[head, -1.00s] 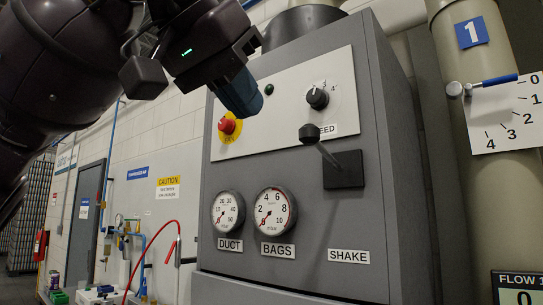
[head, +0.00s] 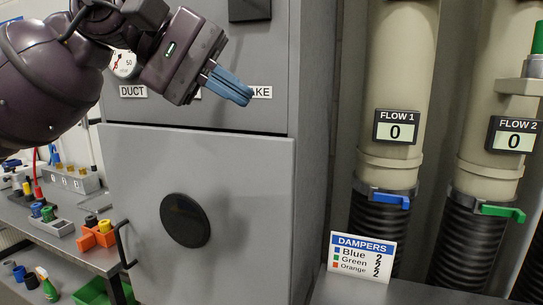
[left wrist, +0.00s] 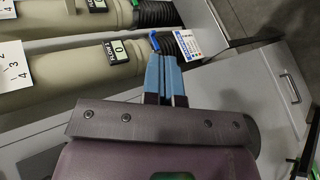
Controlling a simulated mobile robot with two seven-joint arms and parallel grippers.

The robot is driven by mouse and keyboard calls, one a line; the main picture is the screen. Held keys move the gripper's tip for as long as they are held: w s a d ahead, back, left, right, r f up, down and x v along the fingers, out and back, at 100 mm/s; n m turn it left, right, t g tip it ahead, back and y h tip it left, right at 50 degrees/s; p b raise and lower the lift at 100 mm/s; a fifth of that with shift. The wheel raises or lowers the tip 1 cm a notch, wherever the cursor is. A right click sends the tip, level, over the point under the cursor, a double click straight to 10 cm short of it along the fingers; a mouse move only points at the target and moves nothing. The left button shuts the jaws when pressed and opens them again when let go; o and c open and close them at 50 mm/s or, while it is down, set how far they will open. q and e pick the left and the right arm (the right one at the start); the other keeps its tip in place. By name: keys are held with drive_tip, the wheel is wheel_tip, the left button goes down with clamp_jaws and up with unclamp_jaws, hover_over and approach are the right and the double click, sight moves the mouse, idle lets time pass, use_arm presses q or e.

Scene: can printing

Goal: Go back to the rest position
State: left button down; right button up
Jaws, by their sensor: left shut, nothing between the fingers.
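My left gripper (head: 231,87) comes in from the upper left in the head view. The DUCT gauge (head: 124,64) shows only partly behind the arm. My right gripper is not in view.
Two beige pipes with the FLOW 1 display (head: 396,127) and FLOW 2 display (head: 514,135) stand at the right, both reading 0. A DAMPERS card (head: 361,257) stands below them. A bench (head: 70,240) with small colored parts is at the left.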

use_arm(q)
drive_tip(key=w+a+f+m+t+h, duration=0.1)
drive_tip(key=w+a+f+m+t, duration=0.25)
drive_tip(key=f+m+t, duration=0.45)
drive_tip(key=w+a+f+m+t+h, duration=0.2)
drive_tip(key=a+f+m+t, duration=0.2)
drive_tip(key=f+m, duration=0.75)
drive_tip(key=w+a+f+m+t+h, duration=0.1)
drive_tip(key=w+a+f+m+t, duration=0.25)
drive_tip(key=f+m+t, duration=0.65)
drive_tip(key=s+a+f+n+g+y, duration=0.1)
drive_tip(key=s+a+f+n+y, duration=0.2)
drive_tip(key=f+n, duration=0.35)
drive_tip(key=s+a+f+n+g+y, duration=0.2)
drive_tip(key=a+f+n+y, duration=0.1)
drive_tip(key=f+n+y, duration=0.4)
drive_tip(key=s+a+f+n+g+y, duration=0.1)
drive_tip(key=s+a+f+n+y, duration=0.1)
drive_tip(key=f+n, duration=0.45)
drive_tip(key=s+a+f+n+g+y, duration=0.1)
drive_tip(key=s+a+f+n+g, duration=0.1)
drive_tip(key=s+f, duration=0.5)
drive_tip(key=s+a+f+n+g+y, duration=0.2)
drive_tip(key=s+f+n+g, duration=0.2)
drive_tip(key=s+f, duration=0.4)
drive_tip(key=shift+f+n+y, duration=0.3)
drive_tip(key=shift+f+n, duration=0.45)
drive_tip(key=shift+a, duration=0.1)
